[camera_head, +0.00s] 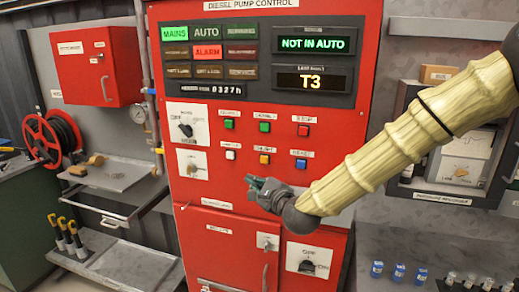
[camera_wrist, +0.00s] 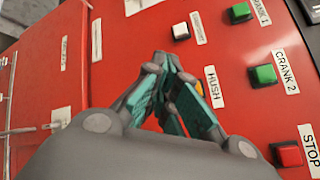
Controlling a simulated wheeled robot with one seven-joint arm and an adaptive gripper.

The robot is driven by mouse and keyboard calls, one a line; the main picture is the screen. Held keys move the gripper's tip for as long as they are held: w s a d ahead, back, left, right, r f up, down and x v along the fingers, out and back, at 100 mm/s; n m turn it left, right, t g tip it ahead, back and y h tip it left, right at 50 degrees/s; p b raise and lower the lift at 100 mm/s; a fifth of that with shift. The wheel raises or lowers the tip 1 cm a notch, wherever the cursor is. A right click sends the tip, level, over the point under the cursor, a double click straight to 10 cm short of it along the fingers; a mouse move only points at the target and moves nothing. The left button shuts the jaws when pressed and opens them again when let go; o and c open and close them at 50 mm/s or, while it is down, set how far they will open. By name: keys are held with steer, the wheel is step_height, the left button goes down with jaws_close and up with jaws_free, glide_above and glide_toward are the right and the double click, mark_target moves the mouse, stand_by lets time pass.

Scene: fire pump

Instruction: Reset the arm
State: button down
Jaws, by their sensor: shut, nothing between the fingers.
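My gripper (camera_head: 256,184) is at the end of my arm, which reaches in from the right in the head view. It is in front of the red diesel pump control panel (camera_head: 220,228), just below the lower button row. In the wrist view my gripper (camera_wrist: 168,62) has its teal-padded fingers together, with nothing held. The fingertips partly cover a yellow button (camera_wrist: 198,88) beside the HUSH label. I cannot tell whether the fingertips touch the panel.
Green and red buttons (camera_head: 303,130) and two rotary switches (camera_head: 187,130) are near my gripper. A lower rotary switch (camera_head: 307,267) sits below my arm. A shelf (camera_head: 112,172) and hose reel (camera_head: 50,138) stand left. A recorder box (camera_head: 455,160) is behind my arm.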

steer(key=s+d+f+n+g+h, duration=0.1)
steer(key=s+d+f+n+g, duration=0.3)
steer(key=f, duration=0.7)
steer(key=s+d+f+n+h, duration=0.1)
steer(key=s+f+n, duration=0.1)
steer(key=s+f, duration=0.75)
steer(key=s+d+f+n+g+h, duration=0.1)
steer(key=s+d+f+n+g, duration=0.15)
steer(key=f, duration=1.15)
steer(key=s+d+f+n+g+h, duration=0.1)
steer(key=s+d+f, duration=0.4)
steer(key=s, duration=0.6)
steer(key=s+d+f+n+g+h, duration=0.2)
steer(key=s+d+f+n+g, duration=0.2)
steer(key=s, duration=0.7)
steer(key=s+d+f+n+g+h, duration=0.1)
steer(key=s+d+f+n+g, duration=0.2)
steer(key=s+d+f+n, duration=0.3)
steer(key=s+f, duration=0.2)
steer(key=s, duration=0.3)
steer(key=shift+d+h, duration=0.15)
steer(key=shift+h, duration=0.15)
steer(key=shift+w, duration=0.1)
